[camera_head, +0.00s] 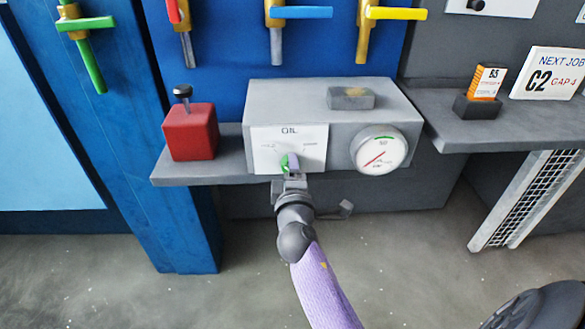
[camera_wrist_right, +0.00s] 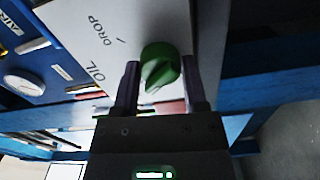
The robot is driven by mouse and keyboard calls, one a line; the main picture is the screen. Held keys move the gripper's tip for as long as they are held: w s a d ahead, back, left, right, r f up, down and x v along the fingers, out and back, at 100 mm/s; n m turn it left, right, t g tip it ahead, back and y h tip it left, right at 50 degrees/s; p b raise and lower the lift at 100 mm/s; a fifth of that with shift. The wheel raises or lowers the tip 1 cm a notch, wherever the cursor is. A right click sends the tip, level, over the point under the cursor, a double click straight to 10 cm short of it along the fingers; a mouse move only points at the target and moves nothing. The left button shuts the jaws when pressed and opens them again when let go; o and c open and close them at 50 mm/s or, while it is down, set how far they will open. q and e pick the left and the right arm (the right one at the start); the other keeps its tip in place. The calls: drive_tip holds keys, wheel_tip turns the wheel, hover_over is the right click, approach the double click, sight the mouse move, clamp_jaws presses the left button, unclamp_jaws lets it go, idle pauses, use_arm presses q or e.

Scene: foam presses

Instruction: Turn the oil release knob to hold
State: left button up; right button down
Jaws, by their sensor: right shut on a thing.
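The green oil release knob (camera_wrist_right: 160,66) sits on a white panel marked OIL (camera_head: 262,156), on the front of a grey box (camera_head: 300,98). My right gripper (camera_head: 291,166) is at the panel, its two fingers on either side of the knob and shut on it. In the right wrist view the gripper (camera_wrist_right: 160,92) shows the knob between the fingers, and the word DROP is readable on the panel. The fingers hide part of the knob and the lower panel in the head view. The knob's exact pointing is hard to tell. My left gripper is not in view.
A round gauge (camera_head: 379,149) is right of the panel. A red block with a black knob (camera_head: 190,132) stands left on the grey shelf (camera_head: 200,171). Valves with coloured handles (camera_head: 300,12) hang above. A card box (camera_head: 486,83) and a sign (camera_head: 549,74) stand right.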

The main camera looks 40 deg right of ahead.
drive_tip(key=shift+n, duration=0.6)
drive_tip(key=shift+c, duration=0.8)
unclamp_jaws()
drive_tip(key=shift+o, duration=0.2)
